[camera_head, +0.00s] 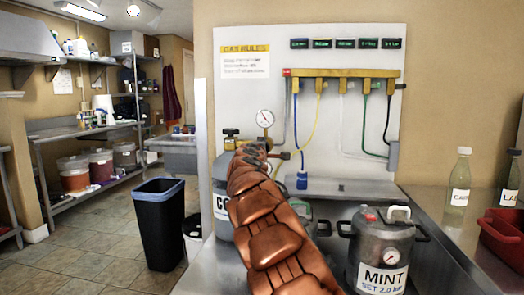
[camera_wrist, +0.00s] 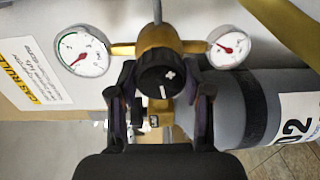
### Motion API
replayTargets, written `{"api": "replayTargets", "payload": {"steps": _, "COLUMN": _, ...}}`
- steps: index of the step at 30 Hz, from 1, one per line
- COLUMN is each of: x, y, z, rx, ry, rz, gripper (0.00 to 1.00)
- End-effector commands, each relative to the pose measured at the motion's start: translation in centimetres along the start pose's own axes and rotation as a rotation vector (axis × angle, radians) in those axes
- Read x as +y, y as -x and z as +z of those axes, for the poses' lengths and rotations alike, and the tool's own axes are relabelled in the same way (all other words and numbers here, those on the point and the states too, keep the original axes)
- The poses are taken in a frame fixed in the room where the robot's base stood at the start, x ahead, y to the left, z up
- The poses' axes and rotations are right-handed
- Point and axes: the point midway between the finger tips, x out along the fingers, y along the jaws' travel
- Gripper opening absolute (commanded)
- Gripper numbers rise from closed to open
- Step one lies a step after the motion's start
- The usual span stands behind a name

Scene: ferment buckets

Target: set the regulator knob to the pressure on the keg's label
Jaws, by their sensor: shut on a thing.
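The black regulator knob (camera_wrist: 161,82) with white marks sits on the brass regulator body (camera_wrist: 157,38) in the wrist view. My gripper (camera_wrist: 162,92) has one finger on each side of the knob and is shut on it. One white gauge (camera_wrist: 84,52) shows at the left and another gauge (camera_wrist: 230,48) at the right; their figures are too small to read surely. In the head view, my arm hides the knob, and one gauge (camera_head: 265,118) shows above it. The keg (camera_head: 383,243) at the lower right carries a label (camera_head: 380,277) reading "MINT SET 2.0 bar".
A grey gas cylinder (camera_head: 219,205) stands behind my arm. Another keg (camera_head: 322,228) is partly hidden by my arm. A manifold (camera_head: 345,73) with coloured hoses hangs on the white board. Bottles (camera_head: 458,180) and a red bin (camera_head: 503,237) stand at the right. A black bin (camera_head: 159,225) stands on the floor.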

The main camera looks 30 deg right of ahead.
Motion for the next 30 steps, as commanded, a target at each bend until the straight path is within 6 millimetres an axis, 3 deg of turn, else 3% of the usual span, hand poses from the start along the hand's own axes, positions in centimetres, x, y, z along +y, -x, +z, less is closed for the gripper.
{"api": "replayTargets", "payload": {"steps": 5, "x": -0.2, "y": -0.1, "z": 0.0, "rx": -0.001, "ry": 0.001, "rz": -0.003, "gripper": 0.14}}
{"api": "replayTargets", "payload": {"steps": 6, "x": -0.2, "y": -0.1, "z": 0.0, "rx": -0.001, "ry": 0.001, "rz": -0.003, "gripper": 0.53}}
{"api": "replayTargets", "payload": {"steps": 12, "x": -0.1, "y": 0.0, "z": 0.0, "rx": 0.000, "ry": 0.001, "rz": -0.001, "gripper": 0.74}}
{"api": "replayTargets", "payload": {"steps": 23, "x": 0.0, "y": 0.1, "z": 0.0, "rx": 0.000, "ry": 0.002, "rz": 0.000, "gripper": 0.74}}
{"api": "replayTargets", "payload": {"steps": 30, "x": 0.3, "y": 1.5, "z": -0.1, "rx": 0.003, "ry": 0.003, "rz": 0.005, "gripper": 0.74}}
